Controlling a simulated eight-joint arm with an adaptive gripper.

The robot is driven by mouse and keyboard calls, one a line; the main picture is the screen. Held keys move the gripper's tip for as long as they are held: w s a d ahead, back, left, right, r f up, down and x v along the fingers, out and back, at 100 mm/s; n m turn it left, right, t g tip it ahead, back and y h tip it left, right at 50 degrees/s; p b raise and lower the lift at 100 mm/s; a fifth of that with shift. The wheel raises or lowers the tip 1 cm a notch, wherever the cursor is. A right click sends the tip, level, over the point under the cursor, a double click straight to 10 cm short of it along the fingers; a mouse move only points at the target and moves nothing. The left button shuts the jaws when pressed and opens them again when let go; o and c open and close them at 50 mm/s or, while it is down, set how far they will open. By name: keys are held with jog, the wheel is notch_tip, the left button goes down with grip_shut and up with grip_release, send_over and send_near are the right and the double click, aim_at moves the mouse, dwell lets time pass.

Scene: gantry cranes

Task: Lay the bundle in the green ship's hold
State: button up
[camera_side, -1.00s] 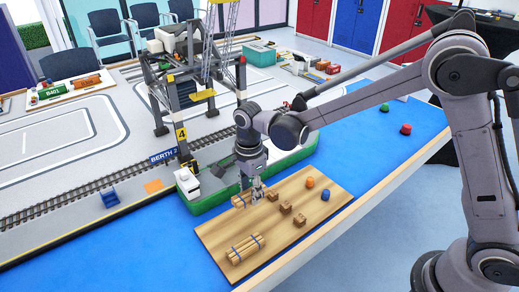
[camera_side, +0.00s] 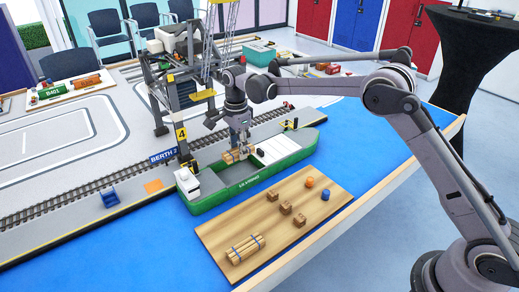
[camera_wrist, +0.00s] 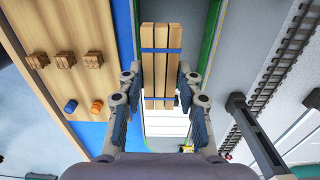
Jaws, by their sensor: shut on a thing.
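My gripper (camera_side: 240,142) is shut on a bundle of wooden planks (camera_side: 232,156) tied with blue straps. In the wrist view the bundle (camera_wrist: 161,50) lies lengthwise between the fingers (camera_wrist: 160,82). The green ship (camera_side: 250,186) lies along the quay, with a white block at its left end and a white deck or cover on its right part. In the wrist view the bundle shows over the ship's grey hold (camera_wrist: 190,20), between the green side walls (camera_wrist: 211,30). The height left under the bundle is hard to tell.
A wooden board (camera_side: 215,232) in front of the ship bears another strapped bundle (camera_side: 245,248), three small crates (camera_side: 285,208), an orange barrel (camera_side: 309,182) and a blue barrel (camera_side: 325,195). A tall gantry crane (camera_side: 181,134) stands close left of my gripper.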

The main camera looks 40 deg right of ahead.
aim_at(239, 176)
jog(key=shift+w+d+f, duration=0.1)
jog(key=shift+w+d, duration=0.1)
jog(key=shift+w, duration=0.3)
jog(key=shift+w+d+f, duration=0.1)
jog(key=shift+w+d, duration=0.05)
jog(key=shift+w, duration=0.3)
jog(key=f, duration=1)
jog(key=shift+w+d, duration=0.1)
jog(key=shift+w, duration=0.1)
jog(key=shift+f, duration=0.15)
jog(key=o, duration=1.2)
jog(key=shift+c, duration=0.2)
